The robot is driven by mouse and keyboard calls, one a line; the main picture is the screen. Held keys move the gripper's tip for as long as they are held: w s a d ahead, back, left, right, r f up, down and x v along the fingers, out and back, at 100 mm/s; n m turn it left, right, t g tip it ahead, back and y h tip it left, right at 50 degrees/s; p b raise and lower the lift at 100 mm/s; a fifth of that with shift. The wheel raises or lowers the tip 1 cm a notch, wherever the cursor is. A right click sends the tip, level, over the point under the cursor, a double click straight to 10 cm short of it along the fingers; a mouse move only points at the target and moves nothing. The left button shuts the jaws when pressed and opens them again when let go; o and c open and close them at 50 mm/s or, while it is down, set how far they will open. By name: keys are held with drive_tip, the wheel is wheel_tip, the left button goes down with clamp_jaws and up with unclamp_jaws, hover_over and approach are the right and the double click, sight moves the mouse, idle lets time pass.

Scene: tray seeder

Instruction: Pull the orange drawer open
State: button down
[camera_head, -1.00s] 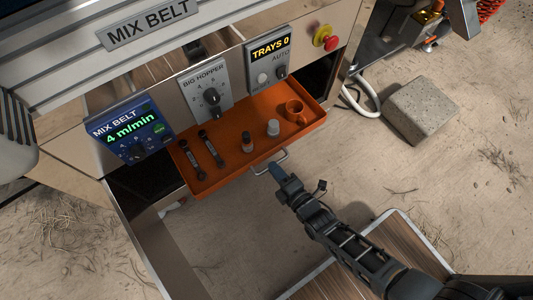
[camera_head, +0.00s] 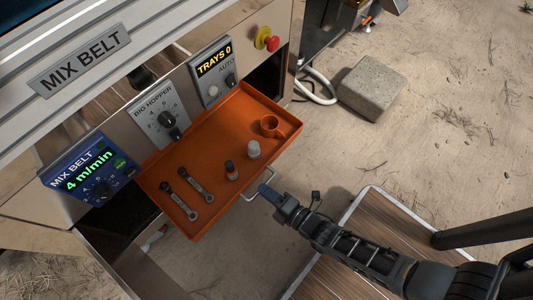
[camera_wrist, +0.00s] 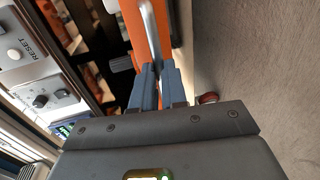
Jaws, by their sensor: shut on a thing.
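The orange drawer (camera_head: 206,131) stands pulled out from under the control panels in the head view.
Control panels sit above the drawer: the MIX BELT display (camera_head: 90,170), BIG HOPPER dial (camera_head: 158,115) and TRAYS panel (camera_head: 213,73). A red stop button (camera_head: 271,44) is at upper right. A concrete block (camera_head: 372,86) lies on the sandy ground, which is open at right.

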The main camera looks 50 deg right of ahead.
drive_tip(key=c, duration=1.2)
unclamp_jaws()
drive_tip(key=shift+o, duration=0.2)
drive_tip(key=p+v, duration=0.1)
drive_tip(key=v, duration=0.7)
drive_tip(key=shift+p, duration=0.35)
drive_tip(key=s+r+m, duration=0.3)
drive_tip(key=r+m, duration=0.1)
drive_tip(key=r, duration=0.3)
drive_tip(key=s+r+m, duration=0.4)
drive_tip(key=r, duration=0.3)
wheel_tip(320, 180, up, 50)
drive_tip(key=s+d+m+p, duration=0.1)
drive_tip(key=m+p, duration=0.9)
drive_tip(key=p, duration=1.5)
drive_tip(key=shift+s+f+g+p, duration=0.25)
drive_tip(key=shift+s+g+p, duration=0.15)
drive_tip(key=shift+s, duration=0.5)
